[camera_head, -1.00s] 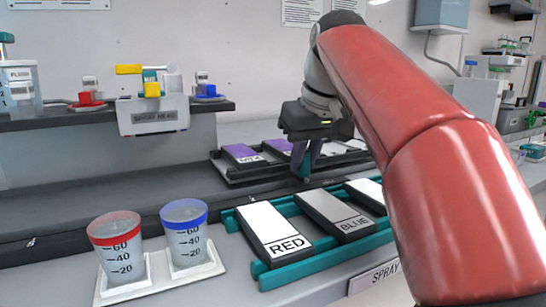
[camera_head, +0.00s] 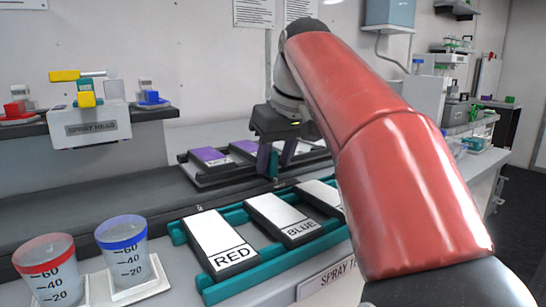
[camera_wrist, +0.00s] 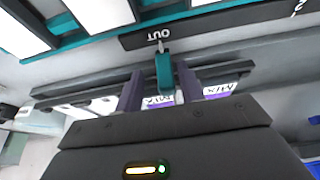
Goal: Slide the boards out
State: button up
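Boards with purple ends (camera_head: 209,155) and white labels lie in a dark rack at the back of the bench. Boards marked RED (camera_head: 222,240) and BLUE (camera_head: 283,215) lie on teal rails nearer me. My gripper (camera_head: 275,162) points down in front of the back rack. In the wrist view its purple fingers (camera_wrist: 161,92) stand apart on either side of a teal upright handle (camera_wrist: 164,72), with gaps visible on both sides. A dark strip marked OUT (camera_wrist: 158,33) runs beside the handle. My arm hides the right end of the racks.
Two measuring cups, red-rimmed (camera_head: 45,270) and blue-rimmed (camera_head: 126,250), stand at the front left. A shelf with a box marked SPRAY HEAD (camera_head: 91,126) is at the back left. A sign (camera_head: 326,279) is on the bench's front edge.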

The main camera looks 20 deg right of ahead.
jog(key=shift+a, duration=0.1)
jog(key=p+v, duration=0.2)
jog(key=v, duration=0.5)
jog(key=shift+r, duration=0.35)
jog(key=shift+s, duration=0.2)
